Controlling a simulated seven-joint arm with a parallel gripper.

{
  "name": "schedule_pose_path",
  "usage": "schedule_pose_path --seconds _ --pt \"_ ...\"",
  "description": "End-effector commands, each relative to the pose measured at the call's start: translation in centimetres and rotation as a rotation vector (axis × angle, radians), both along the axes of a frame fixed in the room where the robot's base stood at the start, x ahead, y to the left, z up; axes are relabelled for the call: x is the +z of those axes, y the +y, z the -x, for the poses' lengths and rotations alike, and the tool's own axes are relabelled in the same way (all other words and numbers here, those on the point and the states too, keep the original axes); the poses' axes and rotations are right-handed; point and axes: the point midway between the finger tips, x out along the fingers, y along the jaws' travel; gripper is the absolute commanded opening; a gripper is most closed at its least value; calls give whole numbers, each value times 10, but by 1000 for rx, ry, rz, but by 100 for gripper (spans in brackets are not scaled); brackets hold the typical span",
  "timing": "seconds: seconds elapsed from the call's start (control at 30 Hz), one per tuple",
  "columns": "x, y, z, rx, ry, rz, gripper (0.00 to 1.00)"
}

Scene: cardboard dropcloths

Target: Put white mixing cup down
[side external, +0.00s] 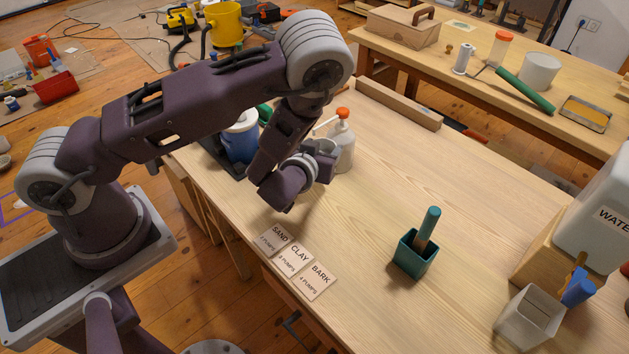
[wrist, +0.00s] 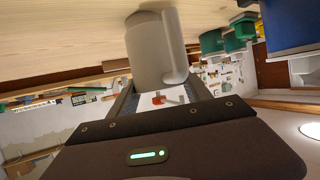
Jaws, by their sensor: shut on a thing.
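The white mixing cup (wrist: 148,50) fills the upper middle of the wrist view, with its handle (wrist: 176,42) on the right side. My gripper (wrist: 162,92) is shut on it. The pump bottle (side external: 344,145) with the orange top stands just behind. I cannot tell whether the cup's base touches the tabletop.
A blue-and-white container (side external: 240,138) stands left of my gripper. Cards (side external: 299,258) marked SAND, CLAY and BARK lie at the front edge. A teal holder (side external: 415,255) with a handled tool stands right of centre. The wooden tabletop (side external: 445,170) is clear between.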

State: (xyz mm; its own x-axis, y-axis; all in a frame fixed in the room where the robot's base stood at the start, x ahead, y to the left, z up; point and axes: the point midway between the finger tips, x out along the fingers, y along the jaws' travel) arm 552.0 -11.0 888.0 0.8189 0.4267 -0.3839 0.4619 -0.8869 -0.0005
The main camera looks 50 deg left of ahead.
Motion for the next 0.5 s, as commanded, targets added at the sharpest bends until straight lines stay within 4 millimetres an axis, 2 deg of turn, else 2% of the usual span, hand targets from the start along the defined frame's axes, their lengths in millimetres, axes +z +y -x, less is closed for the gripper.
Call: schedule_pose_path --seconds 0.4,0.5 --pt "15 27 -17 -70 -5 1 7" --pt "13 30 -18 -83 -2 -1 7"
